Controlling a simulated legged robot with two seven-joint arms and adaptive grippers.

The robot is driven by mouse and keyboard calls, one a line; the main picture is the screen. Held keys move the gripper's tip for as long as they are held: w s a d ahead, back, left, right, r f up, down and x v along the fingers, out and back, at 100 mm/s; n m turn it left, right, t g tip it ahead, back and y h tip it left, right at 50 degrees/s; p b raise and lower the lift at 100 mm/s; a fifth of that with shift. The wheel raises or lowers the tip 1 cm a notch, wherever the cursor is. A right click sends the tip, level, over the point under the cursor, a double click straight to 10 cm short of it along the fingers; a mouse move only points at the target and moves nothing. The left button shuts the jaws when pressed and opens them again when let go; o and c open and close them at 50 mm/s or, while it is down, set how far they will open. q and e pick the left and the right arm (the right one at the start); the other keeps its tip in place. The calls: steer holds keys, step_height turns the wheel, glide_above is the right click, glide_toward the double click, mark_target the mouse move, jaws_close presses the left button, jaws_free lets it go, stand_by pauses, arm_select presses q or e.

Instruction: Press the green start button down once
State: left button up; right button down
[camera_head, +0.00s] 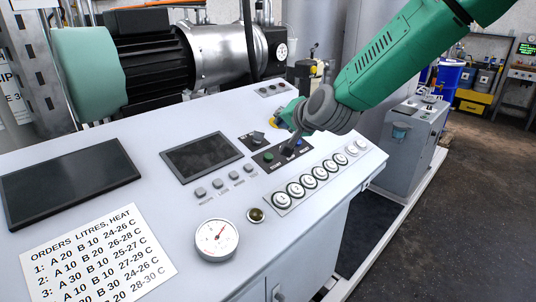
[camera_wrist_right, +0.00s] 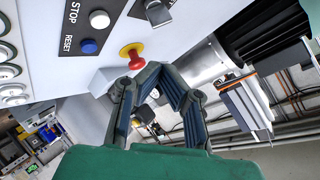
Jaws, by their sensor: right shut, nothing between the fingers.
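The green start button (camera_head: 268,157) sits at the left end of a small black plate on the sloping console, in the head view. It is outside the right wrist view, which shows the white STOP button (camera_wrist_right: 99,19) and blue RESET button (camera_wrist_right: 88,46) of that plate. My right gripper (camera_head: 282,116) is over the console, up and right of the green button in the picture and apart from it. In the right wrist view its fingers (camera_wrist_right: 155,75) are empty, near the red emergency knob. The head view hides its fingertips partly. My left gripper is out of view.
The red emergency knob (camera_wrist_right: 132,54) on its yellow ring stands up close to my right gripper. A motor (camera_head: 155,65) stands behind.

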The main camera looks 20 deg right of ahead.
mark_target(271, 158)
steer(key=w+f+b, duration=0.1)
steer(key=f+b, duration=0.1)
steer(key=w+f+b, duration=0.1)
steer(key=f, duration=0.2)
steer(key=w+f+b, duration=0.1)
steer(key=f+b, duration=0.1)
steer(key=f, duration=0.1)
steer(key=shift+a+b, duration=0.3)
steer(key=shift+b, duration=0.05)
steer(key=shift+w+a+f, duration=0.1)
steer(key=shift+a+f, duration=0.1)
steer(key=shift+f, duration=0.15)
steer(key=shift+a, duration=0.15)
steer(key=shift+d, duration=0.2)
steer(key=shift+a+f+b, duration=0.1)
steer(key=shift+b, duration=0.2)
steer(key=shift+w+f, duration=0.1)
steer(key=shift+f, duration=0.15)
